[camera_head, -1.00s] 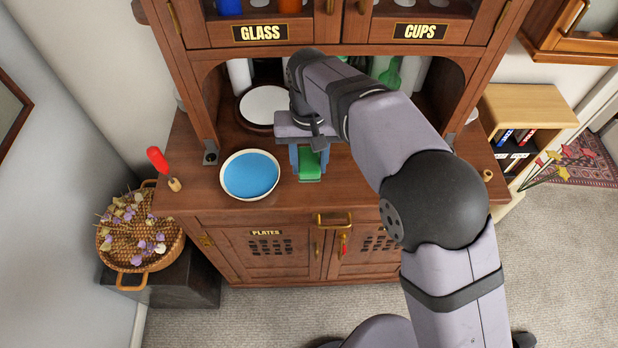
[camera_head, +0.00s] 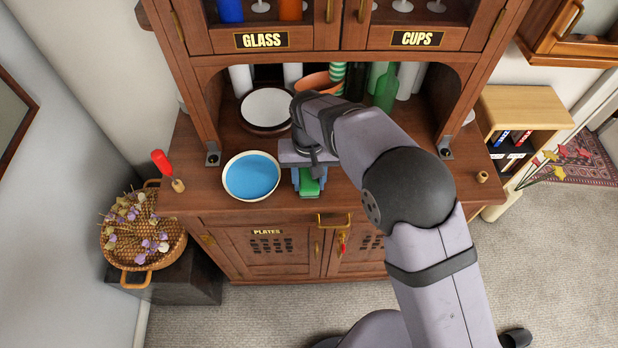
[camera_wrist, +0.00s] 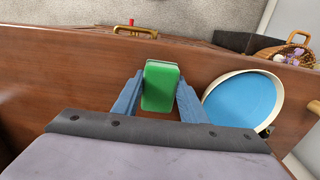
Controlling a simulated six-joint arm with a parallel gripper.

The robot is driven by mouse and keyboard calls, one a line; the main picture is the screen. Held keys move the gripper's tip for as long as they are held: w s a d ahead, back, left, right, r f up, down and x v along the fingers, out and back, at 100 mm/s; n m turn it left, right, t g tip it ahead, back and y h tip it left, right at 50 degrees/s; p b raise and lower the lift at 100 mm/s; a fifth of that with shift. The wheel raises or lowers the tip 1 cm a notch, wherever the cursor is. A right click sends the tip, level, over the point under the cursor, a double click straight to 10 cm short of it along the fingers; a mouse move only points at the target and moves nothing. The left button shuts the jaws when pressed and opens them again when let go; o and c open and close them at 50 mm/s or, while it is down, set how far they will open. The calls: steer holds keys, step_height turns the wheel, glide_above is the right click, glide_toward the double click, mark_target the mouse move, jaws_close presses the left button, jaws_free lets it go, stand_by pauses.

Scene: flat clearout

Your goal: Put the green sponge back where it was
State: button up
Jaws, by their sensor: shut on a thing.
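The green sponge (camera_head: 309,186) is between the blue fingers of my gripper (camera_head: 309,180), at the front edge of the cabinet's wooden counter. In the wrist view the sponge (camera_wrist: 160,86) stands between the two fingertips of my gripper (camera_wrist: 160,90), which is shut on it. Whether the sponge touches the counter or hangs just above it, I cannot tell. The wooden counter (camera_head: 205,200) runs along the cabinet beneath it.
A bowl with a blue inside (camera_head: 251,176) stands close left of my gripper. Behind are a white round plate (camera_head: 267,108), an orange bowl (camera_head: 316,83) and a green bottle (camera_head: 386,90). A red-handled tool (camera_head: 162,163) is at the counter's left end.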

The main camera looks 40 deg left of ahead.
mark_target(309, 180)
steer(key=shift+f, duration=0.2)
steer(key=o, duration=1)
steer(key=shift+r, duration=0.1)
step_height(309, 180, up, 12)
steer(key=b, duration=0.3)
steer(key=shift+r, duration=0.15)
